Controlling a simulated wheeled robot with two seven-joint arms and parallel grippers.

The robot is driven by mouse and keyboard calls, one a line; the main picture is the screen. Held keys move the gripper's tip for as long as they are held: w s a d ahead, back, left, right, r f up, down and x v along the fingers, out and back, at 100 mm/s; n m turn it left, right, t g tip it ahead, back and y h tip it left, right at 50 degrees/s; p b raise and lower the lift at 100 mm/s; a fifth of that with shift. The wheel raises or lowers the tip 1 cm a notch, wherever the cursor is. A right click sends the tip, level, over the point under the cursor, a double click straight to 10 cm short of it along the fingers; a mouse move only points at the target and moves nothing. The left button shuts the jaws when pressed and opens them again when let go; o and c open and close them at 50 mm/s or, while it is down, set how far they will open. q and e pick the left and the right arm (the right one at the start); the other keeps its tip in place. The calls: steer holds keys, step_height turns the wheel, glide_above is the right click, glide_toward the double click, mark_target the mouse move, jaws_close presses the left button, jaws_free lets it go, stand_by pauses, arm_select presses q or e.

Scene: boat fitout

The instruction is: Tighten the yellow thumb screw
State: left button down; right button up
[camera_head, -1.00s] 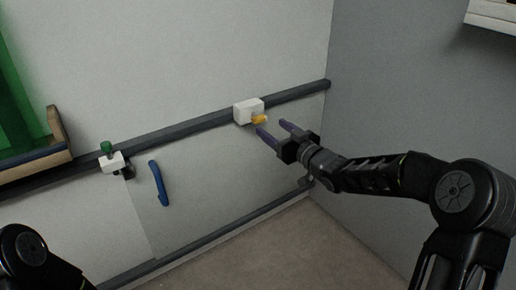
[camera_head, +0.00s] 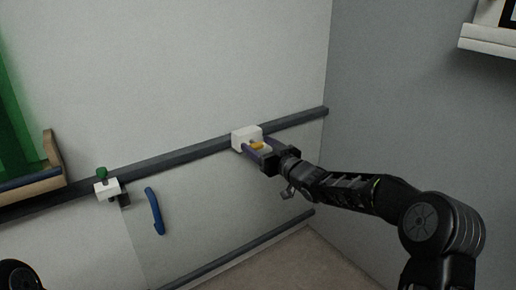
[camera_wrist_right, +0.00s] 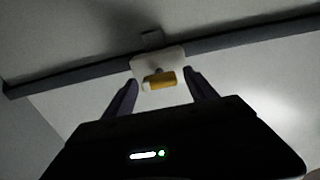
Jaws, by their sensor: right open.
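The yellow thumb screw (camera_head: 257,146) sticks out of a white block (camera_head: 244,134) mounted on the dark upper rail. My right gripper (camera_head: 260,144) is at the block, its purple fingers on either side of the screw. In the right wrist view the yellow screw (camera_wrist_right: 160,79) sits between the two open fingertips (camera_wrist_right: 160,80), with a gap on each side, in front of the white block (camera_wrist_right: 146,64). I cannot tell how deep the fingers reach past the screw. My left gripper is not in view.
A second white block with a green knob (camera_head: 103,180) sits on the same rail (camera_head: 185,154) to the left. A blue handle (camera_head: 155,211) is on the panel below. A green item (camera_head: 20,130) stands in a wooden tray at far left. A grey wall closes the right side.

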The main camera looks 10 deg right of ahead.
steer(key=shift+w+a, duration=0.15)
steer(key=shift+w, duration=0.15)
steer(key=c, duration=1.4)
